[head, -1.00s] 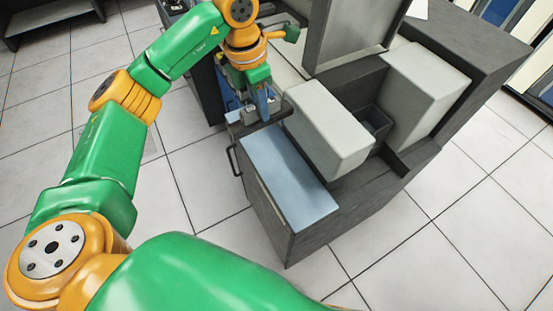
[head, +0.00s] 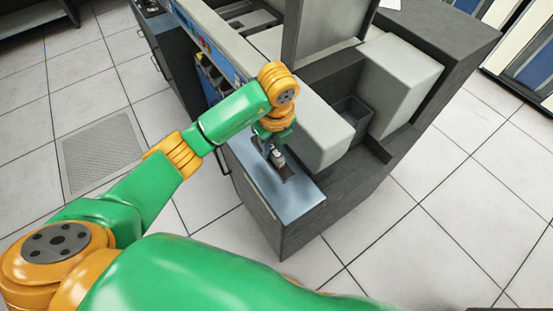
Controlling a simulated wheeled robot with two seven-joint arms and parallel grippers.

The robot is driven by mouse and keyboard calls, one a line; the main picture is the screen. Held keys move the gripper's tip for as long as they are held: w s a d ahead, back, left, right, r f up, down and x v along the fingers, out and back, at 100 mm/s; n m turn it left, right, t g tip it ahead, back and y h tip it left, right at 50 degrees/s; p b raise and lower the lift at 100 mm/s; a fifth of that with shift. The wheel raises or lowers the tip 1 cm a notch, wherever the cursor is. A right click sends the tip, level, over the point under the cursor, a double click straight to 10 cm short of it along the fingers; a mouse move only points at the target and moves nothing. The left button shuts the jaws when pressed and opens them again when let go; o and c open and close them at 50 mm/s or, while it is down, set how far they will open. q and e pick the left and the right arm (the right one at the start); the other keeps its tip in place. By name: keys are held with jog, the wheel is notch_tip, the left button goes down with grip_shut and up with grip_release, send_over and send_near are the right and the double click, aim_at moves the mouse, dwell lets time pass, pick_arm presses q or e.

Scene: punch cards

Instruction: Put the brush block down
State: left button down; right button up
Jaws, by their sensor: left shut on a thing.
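My left gripper (head: 274,152) points down over the blue-grey top (head: 306,194) of the low cabinet section. It is shut on the brush block (head: 286,172), a small dark block with a pale metallic part on it. The block is over the middle of the blue-grey top, at or just above its surface; I cannot tell whether it touches. My wrist hides part of the block. My right gripper is not in view.
A light grey machine housing (head: 318,135) stands close on the right of the gripper. A dark open bin (head: 350,112) and another pale housing (head: 400,80) are beyond it. The front end of the blue-grey top is bare.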

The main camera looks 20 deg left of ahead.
aim_at(279, 153)
pick_arm(q)
jog(key=f, duration=0.1)
jog(key=d+f+p, duration=0.1)
jog(key=f, duration=0.3)
jog(key=shift+s+d, duration=0.35)
jog(key=shift+s, duration=0.05)
jog(key=shift+f, duration=0.4)
jog(key=c, duration=0.7)
grip_release()
jog(key=shift+r, duration=0.25)
jog(key=r, duration=0.5)
jog(key=shift+s+d+r, duration=0.1)
jog(key=shift+d+r, duration=0.1)
jog(key=shift+d, duration=0.05)
jog(key=r+p, duration=0.1)
jog(key=r, duration=0.1)
jog(key=r+p, duration=0.2)
jog(key=r, duration=0.1)
jog(key=shift+s+d+r, duration=0.25)
jog(key=shift+r, duration=0.1)
jog(key=shift+s+r, duration=0.1)
jog(key=shift+r, duration=0.25)
